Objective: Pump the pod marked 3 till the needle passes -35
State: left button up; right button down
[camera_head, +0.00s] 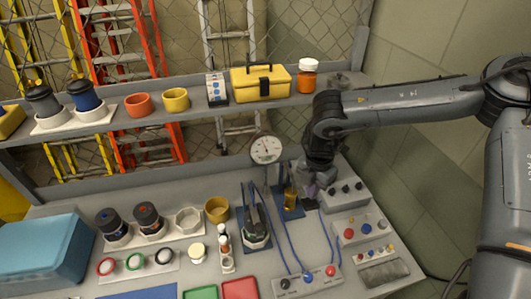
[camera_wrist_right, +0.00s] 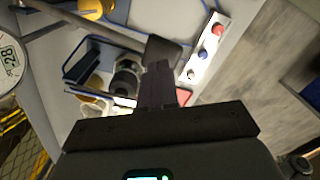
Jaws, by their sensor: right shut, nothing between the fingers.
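A round white gauge (camera_head: 266,149) stands above the back of the bench; its left-edge portion in the wrist view (camera_wrist_right: 9,60) shows digits that look like 28. Two pump-like devices on blue bases stand below it: a dark one with a long lever (camera_head: 253,222) and one with a brass cylinder (camera_head: 290,197). I cannot read a number 3 on either. My right gripper (camera_head: 311,187) is shut and empty, just right of the brass one. In the wrist view its fingers (camera_wrist_right: 158,72) are beside a dark lever end (camera_wrist_right: 164,50); contact is unclear. My left gripper is out of view.
A panel with coloured knobs (camera_head: 307,281) and blue cables lies in front of the pumps. Button boxes (camera_head: 362,228) stand at right. A shelf at the back holds a yellow toolbox (camera_head: 261,84) and an orange jar (camera_head: 307,76). A blue box (camera_head: 40,250) is at left.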

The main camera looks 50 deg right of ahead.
notch_tip(320, 180, down, 14)
jog(key=r+b, duration=0.1)
jog(key=b, duration=1)
notch_tip(320, 180, up, 12)
jog(key=p, duration=0.9)
jog(key=shift+r, duration=0.45)
